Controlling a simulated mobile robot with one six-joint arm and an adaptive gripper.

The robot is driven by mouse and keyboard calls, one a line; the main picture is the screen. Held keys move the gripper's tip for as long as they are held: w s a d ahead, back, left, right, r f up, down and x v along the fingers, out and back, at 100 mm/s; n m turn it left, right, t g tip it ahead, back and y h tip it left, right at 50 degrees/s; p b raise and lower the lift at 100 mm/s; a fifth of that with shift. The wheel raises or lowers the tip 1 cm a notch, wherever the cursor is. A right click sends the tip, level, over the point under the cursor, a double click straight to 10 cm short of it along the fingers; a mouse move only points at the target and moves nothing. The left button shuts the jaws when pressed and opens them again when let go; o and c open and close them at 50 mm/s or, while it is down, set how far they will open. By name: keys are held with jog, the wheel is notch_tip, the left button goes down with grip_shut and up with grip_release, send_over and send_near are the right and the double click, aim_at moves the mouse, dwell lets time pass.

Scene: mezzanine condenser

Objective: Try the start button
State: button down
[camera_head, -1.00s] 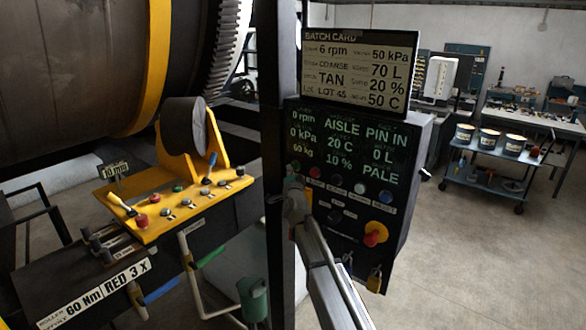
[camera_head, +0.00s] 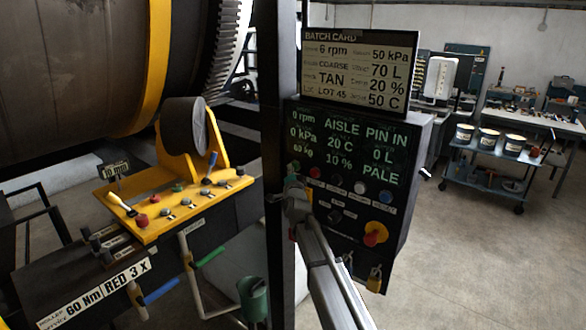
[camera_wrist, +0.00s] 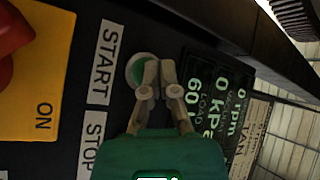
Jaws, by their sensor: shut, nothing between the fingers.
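The green start button (camera_wrist: 140,68) sits in a round pale ring beside the START label (camera_wrist: 103,61) in the wrist view. My gripper (camera_wrist: 152,86) is shut and empty, its fingertips overlapping the button's edge; I cannot tell whether they touch it. In the head view my gripper (camera_head: 293,184) is at the left edge of the black control panel (camera_head: 352,235) and mostly hides the button. The panel display (camera_head: 345,146) reads 0 rpm, 0 kPa and AISLE PIN IN. The STOP label (camera_wrist: 92,146) is beside START.
A red knob on a yellow plate (camera_wrist: 42,117) is left of the labels; it also shows lower on the panel in the head view (camera_head: 375,234). A dark post (camera_head: 281,100) stands just left of the panel. A yellow lever console (camera_head: 175,205) is further left.

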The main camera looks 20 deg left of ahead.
jog(key=shift+w+d, duration=0.1)
jog(key=shift+w, duration=0.1)
dwell(0.4)
jog(key=shift+s, duration=0.2)
jog(key=shift+s+a, duration=0.3)
jog(key=shift+s, duration=0.35)
jog(key=shift+s+a, duration=0.3)
jog(key=shift+s, duration=0.45)
jog(key=shift+s+a, duration=0.35)
jog(key=shift+s, duration=0.45)
jog(key=shift+s+a, duration=0.3)
jog(key=shift+s, duration=0.45)
